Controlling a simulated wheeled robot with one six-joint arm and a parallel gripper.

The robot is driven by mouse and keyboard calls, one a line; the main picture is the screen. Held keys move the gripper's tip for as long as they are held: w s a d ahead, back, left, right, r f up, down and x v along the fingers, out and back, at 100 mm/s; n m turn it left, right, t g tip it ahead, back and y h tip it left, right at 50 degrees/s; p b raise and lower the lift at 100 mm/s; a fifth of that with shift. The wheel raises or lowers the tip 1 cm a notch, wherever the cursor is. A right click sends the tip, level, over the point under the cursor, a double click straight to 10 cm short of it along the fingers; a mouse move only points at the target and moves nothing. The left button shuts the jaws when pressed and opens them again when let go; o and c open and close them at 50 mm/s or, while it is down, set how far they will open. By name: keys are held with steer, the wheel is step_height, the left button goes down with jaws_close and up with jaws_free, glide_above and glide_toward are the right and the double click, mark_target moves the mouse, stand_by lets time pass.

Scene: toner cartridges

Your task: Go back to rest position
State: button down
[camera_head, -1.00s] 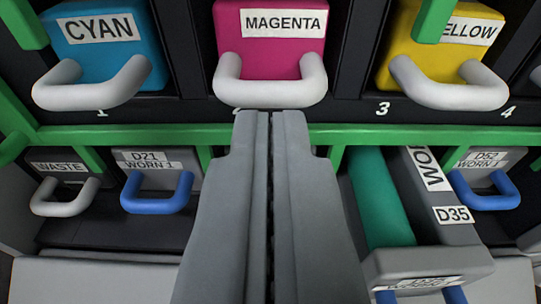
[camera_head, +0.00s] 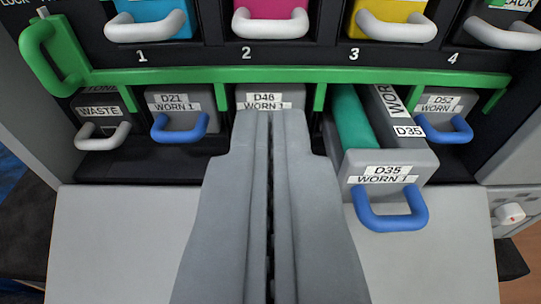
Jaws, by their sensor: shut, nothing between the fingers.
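My gripper (camera_head: 277,118) is shut and empty, pointing into the picture at the middle. Its fingertips overlap the D46 WORN 1 unit (camera_head: 268,98) in the view and hide its lower part; I cannot tell whether they touch. To the right, the grey D35 WORN 1 unit (camera_head: 357,160) with a blue handle (camera_head: 390,210) and a green drum (camera_head: 352,118) sticks out of its slot. The D21 WORN 1 unit (camera_head: 178,101) at left and the D52 WORN 1 unit (camera_head: 442,104) at right sit further in.
Above, a green bar (camera_head: 200,75) spans the front, with a green lever (camera_head: 52,57) at left. Cyan (camera_head: 150,9), magenta (camera_head: 272,8) and yellow (camera_head: 388,13) cartridges sit in the upper row. A WASTE unit (camera_head: 97,109) is at lower left. A light grey flap (camera_head: 120,235) lies in front.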

steer(key=s+r, duration=0.4)
steer(key=s, duration=0.5)
steer(key=s+r, duration=0.4)
steer(key=s, duration=0.6)
steer(key=s+r, duration=0.4)
steer(key=s, duration=0.5)
steer(key=s+f+t, duration=0.1)
steer(key=s+f, duration=0.1)
steer(key=s, duration=2.4)
steer(key=shift+f, duration=0.3)
